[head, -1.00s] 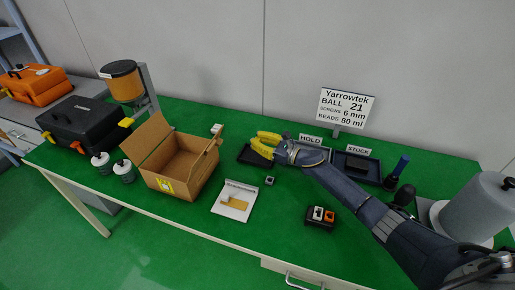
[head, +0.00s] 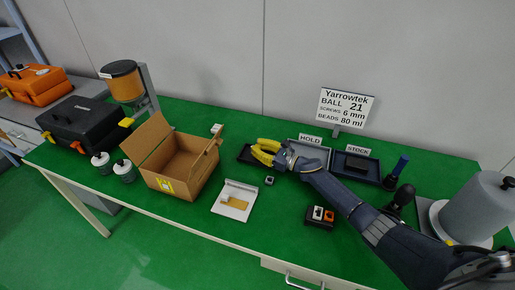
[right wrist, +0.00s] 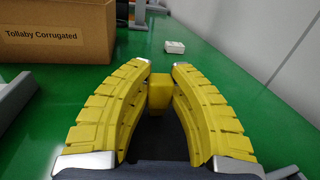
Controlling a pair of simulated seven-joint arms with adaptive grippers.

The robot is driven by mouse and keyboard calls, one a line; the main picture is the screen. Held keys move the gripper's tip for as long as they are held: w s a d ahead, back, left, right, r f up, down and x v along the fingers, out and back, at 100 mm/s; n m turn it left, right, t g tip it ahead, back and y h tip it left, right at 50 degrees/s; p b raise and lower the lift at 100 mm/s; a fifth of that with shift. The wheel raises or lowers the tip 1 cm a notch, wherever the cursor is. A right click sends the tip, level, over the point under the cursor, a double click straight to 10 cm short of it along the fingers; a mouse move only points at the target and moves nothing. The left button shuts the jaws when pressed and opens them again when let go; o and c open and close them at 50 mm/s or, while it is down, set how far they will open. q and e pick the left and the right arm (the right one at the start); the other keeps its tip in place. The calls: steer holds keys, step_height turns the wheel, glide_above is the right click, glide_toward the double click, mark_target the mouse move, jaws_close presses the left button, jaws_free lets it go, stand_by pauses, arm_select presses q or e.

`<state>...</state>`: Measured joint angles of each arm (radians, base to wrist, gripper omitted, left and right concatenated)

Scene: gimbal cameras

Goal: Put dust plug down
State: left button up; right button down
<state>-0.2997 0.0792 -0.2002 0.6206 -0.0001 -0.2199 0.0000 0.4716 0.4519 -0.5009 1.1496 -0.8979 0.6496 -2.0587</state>
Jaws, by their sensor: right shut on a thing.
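The dust plug is a small yellow block (right wrist: 158,92) held between the two yellow fingers of my right gripper (right wrist: 160,68) in the right wrist view. Whether the plug touches the tray floor cannot be told. My left gripper is not in view.
An open cardboard box (head: 203,175) stands to the left. A grey-blue tray sits behind my right arm under the HOLD sign (head: 310,138), and a STOCK tray (head: 374,176) is to its right. A small white block (right wrist: 175,47) lies beyond my fingers.

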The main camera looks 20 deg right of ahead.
steer(key=shift+s+a+f, duration=0.1)
steer(key=shift+s+f, duration=0.15)
steer(key=shift+f, duration=0.45)
steer(key=c, duration=1.2)
jaws_free()
steer(key=shift+a+f, duration=0.15)
steer(key=shift+c, duration=0.2)
steer(key=shift+r, duration=0.35)
steer(key=shift+s+d, duration=0.1)
steer(key=shift+d, duration=0.1)
steer(key=v, duration=0.9)
steer(key=shift+s+d+r, duration=0.15)
steer(key=shift+d+r, duration=0.25)
steer(key=shift+v, duration=0.85)
steer(key=shift+r, duration=0.1)
